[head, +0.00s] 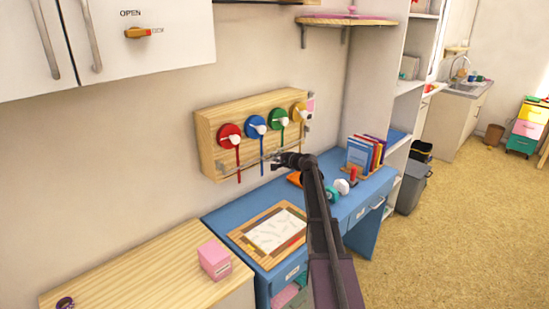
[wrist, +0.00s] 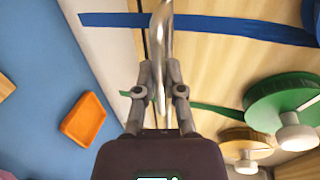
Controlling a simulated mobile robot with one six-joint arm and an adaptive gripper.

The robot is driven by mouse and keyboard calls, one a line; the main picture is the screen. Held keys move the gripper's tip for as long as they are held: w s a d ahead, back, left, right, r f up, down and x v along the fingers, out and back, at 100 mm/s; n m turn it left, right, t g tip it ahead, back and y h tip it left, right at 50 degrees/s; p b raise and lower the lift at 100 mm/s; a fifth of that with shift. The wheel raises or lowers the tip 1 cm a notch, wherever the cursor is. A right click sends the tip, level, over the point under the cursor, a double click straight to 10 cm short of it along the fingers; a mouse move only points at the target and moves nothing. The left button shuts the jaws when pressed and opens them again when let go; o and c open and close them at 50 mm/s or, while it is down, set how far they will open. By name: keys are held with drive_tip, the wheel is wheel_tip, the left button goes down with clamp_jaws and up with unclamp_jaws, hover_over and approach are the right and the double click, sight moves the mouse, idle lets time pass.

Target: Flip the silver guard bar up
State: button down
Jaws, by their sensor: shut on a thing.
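The silver guard bar (head: 248,164) runs low across the front of a wooden wall board (head: 205,142). It also shows as a shiny metal bar (wrist: 163,28) in the wrist view, passing between my fingers. My gripper (head: 280,160) is at the bar, right of its middle, and in the wrist view my gripper (wrist: 158,72) is shut on it. Red (head: 229,131), blue (head: 254,123), green (head: 279,114) and yellow (head: 298,108) discs with white knobs are on the board above the bar. Coloured strips hang down from some discs.
Below is a blue desk (head: 216,218) with a wooden tray (head: 240,236), an orange pad (wrist: 83,119) and upright books (head: 362,153). A pink box (head: 214,260) stands on the wooden cabinet at left. A wall shelf (head: 345,20) is above right.

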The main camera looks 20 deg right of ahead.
wheel_tip(320, 180, up, 6)
drive_tip(key=s+g+h+p, duration=0.1)
drive_tip(key=g+h+p, duration=0.3)
drive_tip(key=g+p, duration=0.8)
drive_tip(key=shift+s+d+r+g+h+p, duration=0.25)
drive_tip(key=shift+d+g+h+p, duration=0.1)
drive_tip(key=shift+p, duration=3.65)
drive_tip(key=c, duration=0.7)
unclamp_jaws()
drive_tip(key=shift+s+f, duration=0.1)
drive_tip(key=shift+f, duration=0.15)
